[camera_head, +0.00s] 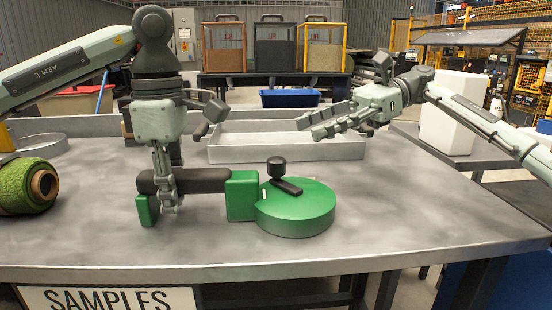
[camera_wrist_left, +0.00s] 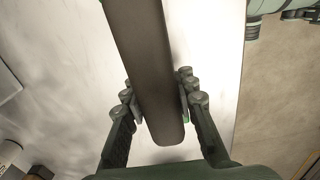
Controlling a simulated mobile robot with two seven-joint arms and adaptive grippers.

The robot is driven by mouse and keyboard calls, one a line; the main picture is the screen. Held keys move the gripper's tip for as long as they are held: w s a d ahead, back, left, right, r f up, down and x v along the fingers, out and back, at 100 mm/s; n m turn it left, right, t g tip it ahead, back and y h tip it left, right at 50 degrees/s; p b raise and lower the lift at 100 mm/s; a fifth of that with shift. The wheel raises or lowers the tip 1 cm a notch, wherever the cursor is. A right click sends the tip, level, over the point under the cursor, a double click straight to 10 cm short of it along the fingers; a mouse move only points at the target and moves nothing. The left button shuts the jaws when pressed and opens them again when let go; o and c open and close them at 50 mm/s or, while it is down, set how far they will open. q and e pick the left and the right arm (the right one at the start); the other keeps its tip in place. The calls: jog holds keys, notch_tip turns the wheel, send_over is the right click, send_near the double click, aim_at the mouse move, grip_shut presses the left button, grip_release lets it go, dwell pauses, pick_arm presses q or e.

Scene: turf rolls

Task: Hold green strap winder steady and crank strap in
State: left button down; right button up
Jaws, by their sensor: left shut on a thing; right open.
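The green strap winder (camera_head: 295,209) lies on the grey metal table, with a round green drum at its right end and a dark handle bar (camera_head: 205,181) running left from it. A black crank with an upright knob (camera_head: 277,168) sits on top of the drum. My left gripper (camera_head: 168,207) points down and is shut on the dark handle, which also shows between its fingers in the left wrist view (camera_wrist_left: 150,80). My right gripper (camera_head: 315,124) is open and empty, in the air above and to the right of the crank knob. No strap can be made out.
A green turf roll (camera_head: 27,186) lies at the table's left. A shallow grey metal tray (camera_head: 288,153) stands behind the winder. A white block (camera_head: 450,112) stands on a side table at right. The table (camera_head: 420,215) is clear right of the drum.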

aim_at(282, 158)
jog(key=shift+n+g+h, duration=0.6)
jog(key=shift+h, duration=0.2)
jog(key=s+a+f, duration=0.1)
jog(key=s+a, duration=0.1)
jog(key=s+a+f, duration=0.1)
jog(key=s+a, duration=0.1)
jog(key=a, duration=0.1)
jog(key=s+a+f, duration=0.1)
jog(key=s+a, duration=0.1)
jog(key=a, duration=0.1)
jog(key=shift+s+f, duration=0.2)
jog(key=shift+f, duration=0.15)
jog(key=shift+c, duration=0.2)
grip_shut()
jog(key=shift+d+m+t, duration=0.1)
jog(key=shift+m+t, duration=0.3)
